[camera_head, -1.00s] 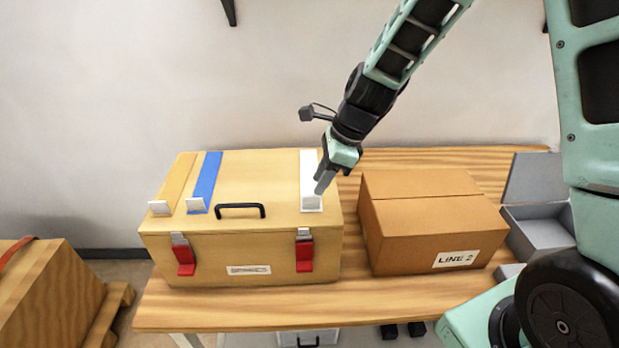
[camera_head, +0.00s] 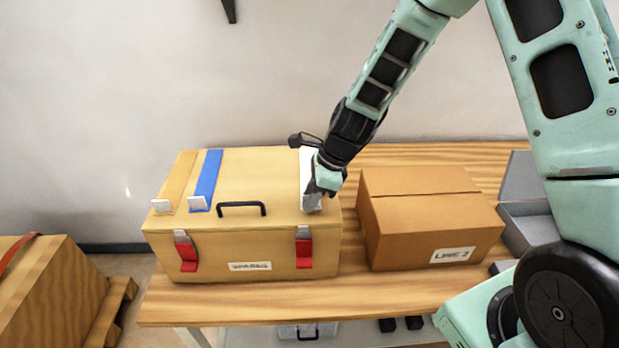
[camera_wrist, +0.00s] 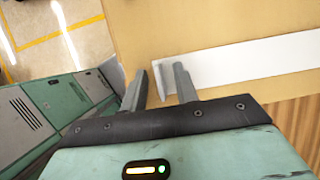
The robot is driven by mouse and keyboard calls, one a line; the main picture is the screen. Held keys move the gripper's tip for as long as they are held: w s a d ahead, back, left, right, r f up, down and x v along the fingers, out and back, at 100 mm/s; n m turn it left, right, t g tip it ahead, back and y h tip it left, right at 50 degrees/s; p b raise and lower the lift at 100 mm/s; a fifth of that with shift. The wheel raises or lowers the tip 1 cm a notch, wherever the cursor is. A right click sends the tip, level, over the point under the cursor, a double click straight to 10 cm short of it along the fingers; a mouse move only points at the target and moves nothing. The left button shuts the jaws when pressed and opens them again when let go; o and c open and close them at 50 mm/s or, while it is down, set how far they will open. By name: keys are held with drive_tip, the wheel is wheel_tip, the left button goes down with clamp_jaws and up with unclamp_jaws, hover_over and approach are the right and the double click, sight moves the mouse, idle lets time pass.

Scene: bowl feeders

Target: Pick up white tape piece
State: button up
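The white tape piece (camera_head: 305,165) is a strip lying along the right side of the wooden box's lid (camera_head: 260,175). Its front end carries a small upturned white tab. My gripper (camera_head: 313,202) is at this front end and covers part of the strip in the head view. In the wrist view the tape (camera_wrist: 240,65) runs off to the right, and its tab shows between the two fingers of my gripper (camera_wrist: 158,88). The fingers are apart. I cannot tell whether either touches the tab.
A blue strip (camera_head: 207,175) and a tan strip (camera_head: 178,178) with tabs lie on the lid's left. A black handle (camera_head: 241,205) is at the lid's front. A cardboard box (camera_head: 425,205) stands right on the wooden table (camera_head: 250,308), with a grey open bin (camera_head: 530,225) beyond.

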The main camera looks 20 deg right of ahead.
clamp_jaws()
drive_tip(key=shift+r, duration=0.1)
